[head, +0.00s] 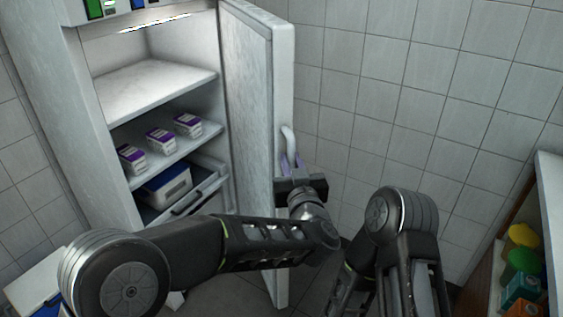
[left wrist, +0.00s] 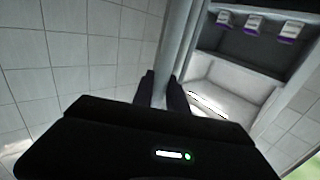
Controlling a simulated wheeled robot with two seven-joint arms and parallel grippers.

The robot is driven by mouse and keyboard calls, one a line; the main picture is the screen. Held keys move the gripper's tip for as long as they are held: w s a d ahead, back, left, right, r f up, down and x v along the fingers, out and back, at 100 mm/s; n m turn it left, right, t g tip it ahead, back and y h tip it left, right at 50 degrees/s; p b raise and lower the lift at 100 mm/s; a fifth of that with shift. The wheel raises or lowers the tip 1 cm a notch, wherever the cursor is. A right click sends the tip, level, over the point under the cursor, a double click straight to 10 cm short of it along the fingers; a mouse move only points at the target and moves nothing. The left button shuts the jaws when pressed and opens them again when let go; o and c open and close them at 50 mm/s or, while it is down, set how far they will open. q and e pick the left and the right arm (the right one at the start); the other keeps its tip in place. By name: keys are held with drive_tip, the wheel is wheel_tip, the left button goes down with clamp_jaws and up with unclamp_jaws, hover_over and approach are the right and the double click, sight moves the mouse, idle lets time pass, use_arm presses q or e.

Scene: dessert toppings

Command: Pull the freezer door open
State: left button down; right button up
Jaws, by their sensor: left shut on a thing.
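The freezer (head: 85,150) stands at the left with its inside in view. Its door (head: 247,110) is swung wide open to the right, and the door's edge also shows in the left wrist view (left wrist: 182,45). The pale curved handle (head: 287,140) is on the door's outer side. My left gripper (head: 291,165) is shut on the handle. In the left wrist view its dark fingers (left wrist: 160,92) sit on both sides of the pale bar. My right arm shows at the lower middle of the head view, but its gripper is out of the picture.
Inside the freezer, several white and purple cartons (head: 160,139) stand on a shelf, above a white container with a blue lid (head: 166,185). The top shelf (head: 150,90) is bare. A shelf unit with coloured items (head: 522,262) is at the right. A tiled wall is behind the door.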

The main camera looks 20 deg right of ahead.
use_arm(q)
drive_tip(key=shift+w+a, duration=0.1)
drive_tip(key=c, duration=1.6)
unclamp_jaws()
drive_tip(key=s, duration=0.7)
drive_tip(key=shift+s+a, duration=0.4)
drive_tip(key=shift+a, duration=0.05)
drive_tip(key=shift+c, duration=0.2)
